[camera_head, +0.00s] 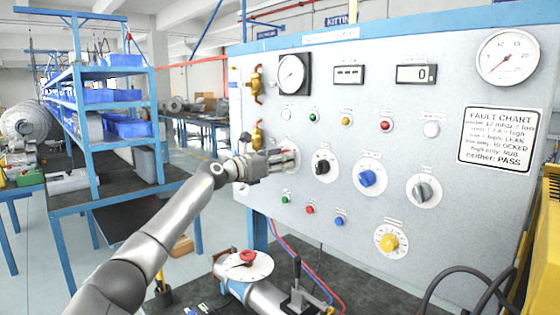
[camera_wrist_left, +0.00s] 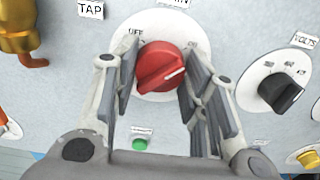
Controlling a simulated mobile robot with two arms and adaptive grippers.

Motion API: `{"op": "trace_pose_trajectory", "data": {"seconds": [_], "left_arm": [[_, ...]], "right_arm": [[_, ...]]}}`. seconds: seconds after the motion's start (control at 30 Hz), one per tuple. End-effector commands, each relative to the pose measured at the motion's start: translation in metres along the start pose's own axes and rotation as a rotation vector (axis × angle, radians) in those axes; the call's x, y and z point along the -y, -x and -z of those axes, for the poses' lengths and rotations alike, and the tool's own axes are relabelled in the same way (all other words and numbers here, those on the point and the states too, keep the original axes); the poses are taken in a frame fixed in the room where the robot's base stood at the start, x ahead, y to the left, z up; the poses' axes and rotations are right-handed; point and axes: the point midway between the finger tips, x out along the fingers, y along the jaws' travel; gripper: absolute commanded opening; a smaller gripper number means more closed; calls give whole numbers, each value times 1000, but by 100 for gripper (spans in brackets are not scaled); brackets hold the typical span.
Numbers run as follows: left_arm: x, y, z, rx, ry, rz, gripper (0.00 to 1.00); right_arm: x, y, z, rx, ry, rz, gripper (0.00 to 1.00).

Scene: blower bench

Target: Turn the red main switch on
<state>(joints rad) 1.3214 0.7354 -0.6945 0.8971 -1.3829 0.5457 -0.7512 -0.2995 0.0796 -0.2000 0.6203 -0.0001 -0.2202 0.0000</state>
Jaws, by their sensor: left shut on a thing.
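The red main switch (camera_wrist_left: 162,66) is a round knob with a bar grip on a white dial plate (camera_wrist_left: 178,22) in the left wrist view. Its white pointer line points right and slightly up there. In the head view my left gripper (camera_head: 288,159) is at the panel's left part and hides the knob. My right gripper is not in view.
The panel (camera_head: 330,235) carries a black knob (camera_head: 323,167) just right of my gripper, a blue knob (camera_head: 367,178), a grey knob (camera_head: 423,192) and a yellow knob (camera_head: 389,242). Brass valves (camera_head: 257,138) are close on the left.

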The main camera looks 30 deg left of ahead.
Motion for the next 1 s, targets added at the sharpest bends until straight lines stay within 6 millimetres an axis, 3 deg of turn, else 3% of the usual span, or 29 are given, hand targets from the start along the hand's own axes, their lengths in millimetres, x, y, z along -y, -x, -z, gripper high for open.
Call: {"op": "trace_pose_trajectory", "data": {"seconds": [0.17, 0.2, 0.33, 0.77, 1.0], "left_arm": [[0, 0, 2, -5, -4, 0, 17], [0, 0, 2, -5, -3, 0, 44], [0, 0, 2, -4, -2, 0, 61], [-1, 3, 1, -1, -1, -1, 62], [-2, 26, 1, -2, -4, -3, 62]], "right_arm": [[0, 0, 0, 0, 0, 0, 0], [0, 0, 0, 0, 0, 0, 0], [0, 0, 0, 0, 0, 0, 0], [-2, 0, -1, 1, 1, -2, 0], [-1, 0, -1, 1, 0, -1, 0]]}}
